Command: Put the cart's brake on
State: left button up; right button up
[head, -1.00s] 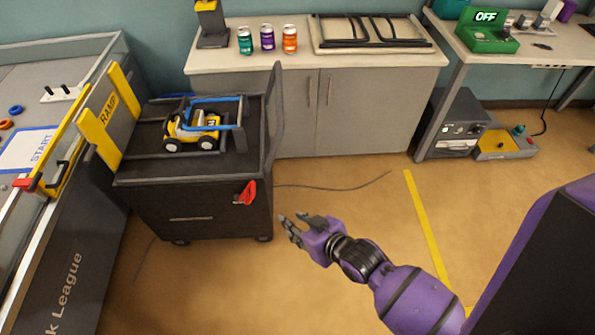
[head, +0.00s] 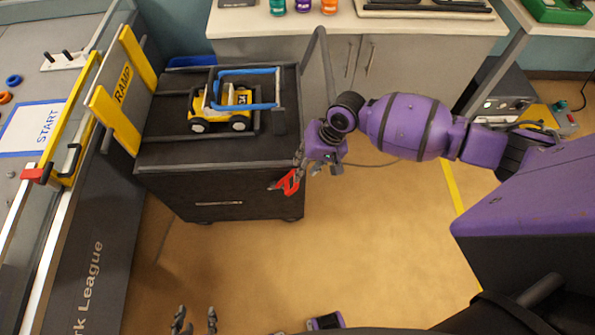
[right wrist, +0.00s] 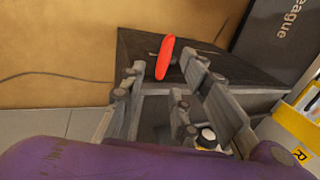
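The dark cart (head: 222,193) stands beside the game table, with its red brake lever (head: 287,182) on the near right corner. My right gripper (head: 304,164) is at that corner, just above and right of the lever. In the right wrist view, its fingers (right wrist: 166,76) are apart, and the red lever (right wrist: 165,57) shows just beyond the gap between their tips. I cannot tell whether they touch it. My left gripper (head: 195,320) is at the bottom edge of the head view, fingers apart and empty, away from the cart.
A yellow toy vehicle (head: 222,107) with a blue bar sits on the cart top. The cart's handle (head: 322,62) rises at its right side. The game table with the yellow ramp (head: 124,88) is at the left. Cabinets (head: 385,67) stand behind. Floor in front is clear.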

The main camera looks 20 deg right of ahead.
pick_arm(q)
jog(key=shift+w+f+b, duration=0.25)
jog(key=shift+w+b, duration=0.05)
jog(key=shift+w, duration=0.35)
pick_arm(e)
jog(key=shift+w+x, duration=0.15)
jog(key=shift+x, duration=1.25)
jog(key=shift+w+x, duration=0.1)
jog(key=shift+x, duration=1.3)
jog(key=shift+a, duration=0.15)
grip_shut()
pick_arm(q)
jog(key=shift+s+a+f, duration=0.2)
jog(key=shift+s+f, duration=0.1)
jog(key=shift+s, duration=0.45)
